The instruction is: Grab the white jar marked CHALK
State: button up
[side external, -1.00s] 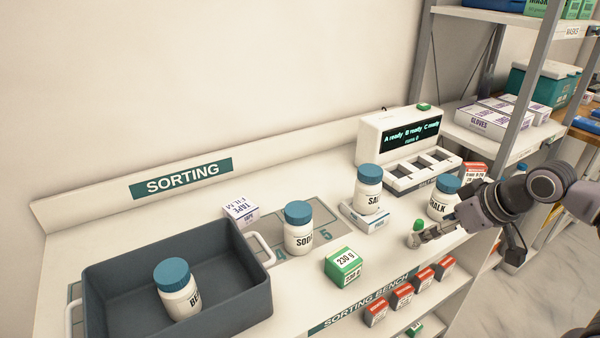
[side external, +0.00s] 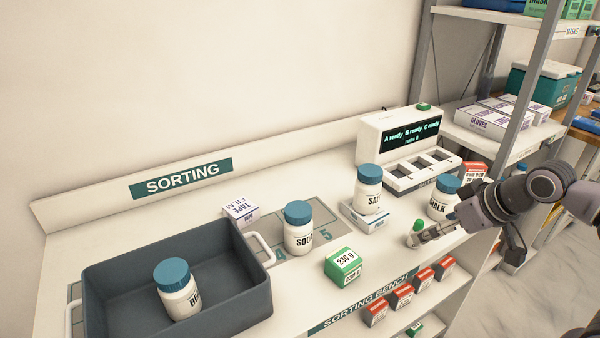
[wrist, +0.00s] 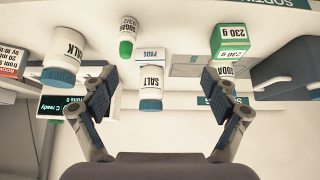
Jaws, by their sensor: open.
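The white jar marked CHALK (side external: 440,207) has a blue lid and stands upright at the right end of the bench, partly hidden by my arm in the side view. In the wrist view, which is upside down, the CHALK jar (wrist: 65,55) is at the upper left, outside the left finger. My gripper (wrist: 159,80) is open with nothing between its fingers. In the side view my gripper (side external: 447,231) is beside the CHALK jar, apart from it as far as I can tell.
A similar SALT jar (side external: 368,190) stands on a box, and a SODA jar (side external: 298,228) is farther left. A small green-capped bottle (wrist: 128,35) is near my gripper. A green 230 g box (side external: 343,265) and a dark tray (side external: 245,300) holding a jar are also on the bench.

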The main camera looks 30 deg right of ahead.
jog(key=r+n+g+h, duration=0.2)
jog(key=n+g+h, duration=0.3)
jog(key=n, duration=1.6)
send_over(445, 182)
jog(key=a, duration=0.2)
jog(key=shift+s+a+f+g+y, duration=0.1)
jog(key=shift+s+f+g+y, duration=0.1)
jog(key=shift+s+g+y, duration=0.25)
jog(key=shift+w+f, duration=0.1)
jog(key=shift+f, duration=0.05)
jog(key=x, duration=0.4)
jog(key=shift+d+f, duration=0.15)
jog(key=shift+d, duration=0.1)
jog(key=shift+x, duration=3.05)
jog(key=shift+d, duration=0.1)
